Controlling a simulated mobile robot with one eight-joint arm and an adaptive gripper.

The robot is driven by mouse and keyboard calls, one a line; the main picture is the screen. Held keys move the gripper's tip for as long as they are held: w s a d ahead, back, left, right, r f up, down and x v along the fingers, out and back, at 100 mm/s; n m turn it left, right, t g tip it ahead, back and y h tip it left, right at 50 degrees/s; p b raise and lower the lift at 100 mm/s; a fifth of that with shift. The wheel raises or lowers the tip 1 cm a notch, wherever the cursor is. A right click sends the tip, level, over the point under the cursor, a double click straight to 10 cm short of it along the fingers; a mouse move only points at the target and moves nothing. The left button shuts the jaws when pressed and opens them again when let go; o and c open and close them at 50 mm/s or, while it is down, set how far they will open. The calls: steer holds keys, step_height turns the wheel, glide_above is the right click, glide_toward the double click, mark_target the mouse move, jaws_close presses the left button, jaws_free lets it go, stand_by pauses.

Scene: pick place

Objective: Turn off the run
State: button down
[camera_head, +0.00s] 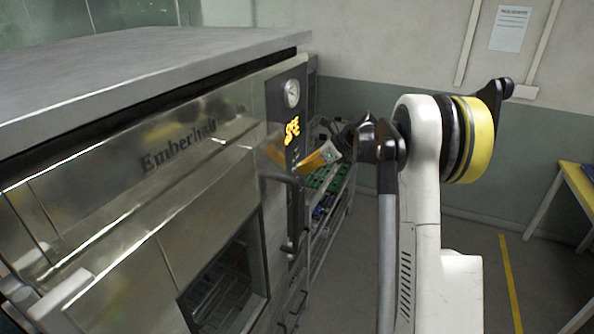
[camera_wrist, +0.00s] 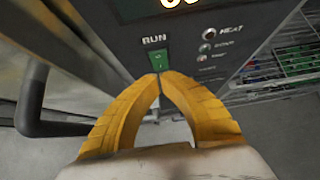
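The oven (camera_head: 200,165) with the name "Emberhall" fills the left of the head view. Its dark control panel (camera_head: 280,120) is on the right of its front and also shows in the wrist view (camera_wrist: 185,30). The green RUN switch (camera_wrist: 159,59) sits under the RUN label in the wrist view. My gripper (camera_wrist: 160,76) has yellow fingers whose tips meet, with nothing seen between them. The tips overlap the switch's lower edge; I cannot tell whether they touch it. In the head view, my gripper (camera_head: 318,158) is beside the panel, partly hidden by my arm.
HEAT and other small indicators (camera_wrist: 208,34) lie right of the switch. An amber display (camera_head: 292,130) and round gauge (camera_head: 292,93) are higher on the panel. A dark handle bar (camera_wrist: 40,110) is at left. A rack (camera_head: 330,190) stands beyond the oven.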

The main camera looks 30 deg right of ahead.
steer(key=w+r+v, duration=0.1)
steer(key=v, duration=0.7)
steer(key=shift+s+a+r, duration=0.2)
steer(key=shift+s+r, duration=0.1)
steer(key=shift+r, duration=0.1)
